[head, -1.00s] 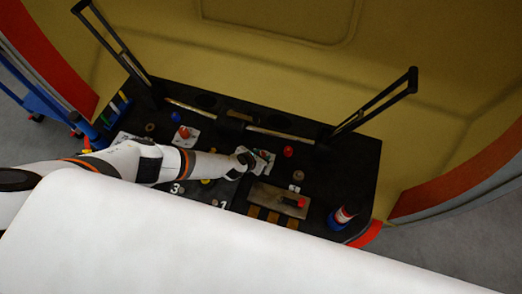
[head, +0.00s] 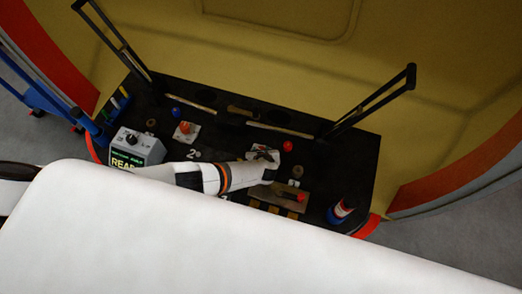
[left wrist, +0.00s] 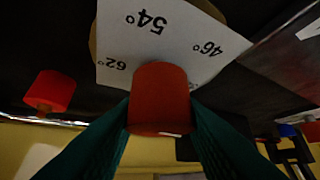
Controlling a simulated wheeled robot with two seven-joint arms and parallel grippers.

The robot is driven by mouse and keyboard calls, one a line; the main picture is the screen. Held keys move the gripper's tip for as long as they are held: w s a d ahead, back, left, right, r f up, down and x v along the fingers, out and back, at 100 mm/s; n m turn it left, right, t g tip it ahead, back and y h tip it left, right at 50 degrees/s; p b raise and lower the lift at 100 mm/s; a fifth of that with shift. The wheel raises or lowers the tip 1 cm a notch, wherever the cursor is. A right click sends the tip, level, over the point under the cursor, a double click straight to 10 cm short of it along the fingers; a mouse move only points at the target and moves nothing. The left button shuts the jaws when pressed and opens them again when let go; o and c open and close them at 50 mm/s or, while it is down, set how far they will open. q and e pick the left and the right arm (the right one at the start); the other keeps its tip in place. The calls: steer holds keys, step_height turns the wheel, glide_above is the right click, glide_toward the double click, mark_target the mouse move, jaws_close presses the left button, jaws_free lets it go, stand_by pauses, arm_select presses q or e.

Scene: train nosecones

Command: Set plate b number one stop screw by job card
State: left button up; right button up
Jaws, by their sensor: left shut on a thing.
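My left gripper (head: 264,158) is at a white marked plate (head: 254,154) near the middle of the black bench. In the left wrist view, the two dark teal fingers of the left gripper (left wrist: 160,120) are shut on a red knob (left wrist: 158,98). Behind the knob is the white dial plate (left wrist: 120,42), printed 54°, 46° and 62°. I cannot see a pointer or which mark the knob is set to. No job card can be made out. My right gripper is not in view.
A second white plate with a red knob (head: 185,127) lies to the left. A grey box with a lit display (head: 136,147) stands at the far left.

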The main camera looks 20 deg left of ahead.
arm_select(q)
steer(key=shift+w, duration=0.1)
stand_by(0.5)
steer(key=o, duration=1)
steer(key=shift+s+d+r+p, duration=0.15)
steer(key=shift+s+r+p, duration=0.2)
steer(key=shift+r+p, duration=0.1)
steer(key=p+v, duration=0.4)
steer(key=v, duration=0.6)
steer(key=shift+s+d+r, duration=0.2)
steer(key=shift+s+r, duration=0.05)
steer(key=shift+s, duration=0.05)
